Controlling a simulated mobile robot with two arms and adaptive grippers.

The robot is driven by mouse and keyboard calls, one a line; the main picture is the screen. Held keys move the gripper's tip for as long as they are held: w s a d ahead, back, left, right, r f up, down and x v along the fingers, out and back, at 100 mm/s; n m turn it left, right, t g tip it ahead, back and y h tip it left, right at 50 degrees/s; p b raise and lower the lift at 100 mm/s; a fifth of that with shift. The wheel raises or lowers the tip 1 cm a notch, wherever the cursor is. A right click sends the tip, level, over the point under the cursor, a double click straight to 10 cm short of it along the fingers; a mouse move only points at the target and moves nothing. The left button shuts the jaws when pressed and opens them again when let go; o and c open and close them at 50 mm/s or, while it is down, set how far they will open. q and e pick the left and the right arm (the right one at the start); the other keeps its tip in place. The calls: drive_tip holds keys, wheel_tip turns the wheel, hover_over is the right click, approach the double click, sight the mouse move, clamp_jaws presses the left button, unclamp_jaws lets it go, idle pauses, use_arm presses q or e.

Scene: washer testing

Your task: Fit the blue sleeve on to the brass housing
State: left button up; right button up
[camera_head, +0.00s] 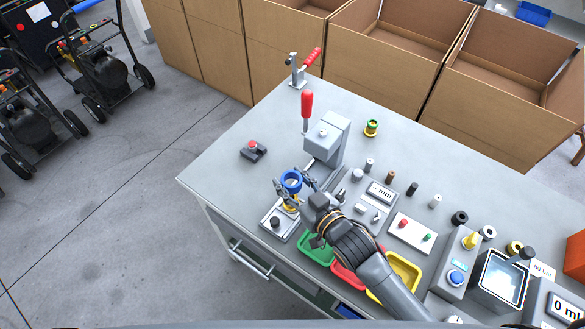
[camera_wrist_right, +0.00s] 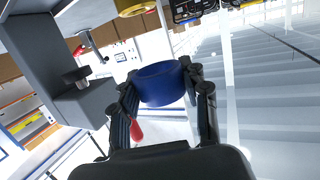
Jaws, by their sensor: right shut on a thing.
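The blue sleeve (camera_head: 291,180) is a short ring. My right gripper (camera_head: 292,187) is shut on it, with a finger on either side; the wrist view shows the same grip on the sleeve (camera_wrist_right: 162,84). The brass housing (camera_head: 290,207) is yellow and stands on a grey fixture plate (camera_head: 270,219), mostly hidden under the sleeve and fingers. A yellow part, likely the housing (camera_wrist_right: 135,6), shows at the top of the wrist view, with a visible gap between it and the sleeve. My left gripper is in neither view.
A grey press with a red lever (camera_head: 307,105) stands close behind the sleeve. A red button box (camera_head: 253,150) is to the left. Green (camera_head: 316,262), red and yellow trays lie along the front edge.

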sight(292, 192)
drive_tip(key=shift+a+f, duration=0.2)
drive_tip(key=shift+f+b, duration=0.2)
drive_tip(key=shift+b, duration=0.15)
drive_tip(key=shift+d+f+b, duration=0.15)
drive_tip(key=shift+f+b, duration=0.55)
drive_tip(key=shift+b, duration=0.05)
wheel_tip(292, 192, down, 2)
drive_tip(key=b, duration=0.2)
drive_tip(key=shift+f+b, duration=0.2)
drive_tip(key=shift+b, duration=0.15)
drive_tip(key=shift+p, duration=0.35)
drive_tip(key=shift+s+f+n+y+b, duration=0.1)
drive_tip(key=shift+f+n+y+b, duration=0.2)
drive_tip(key=shift+f+b, duration=0.05)
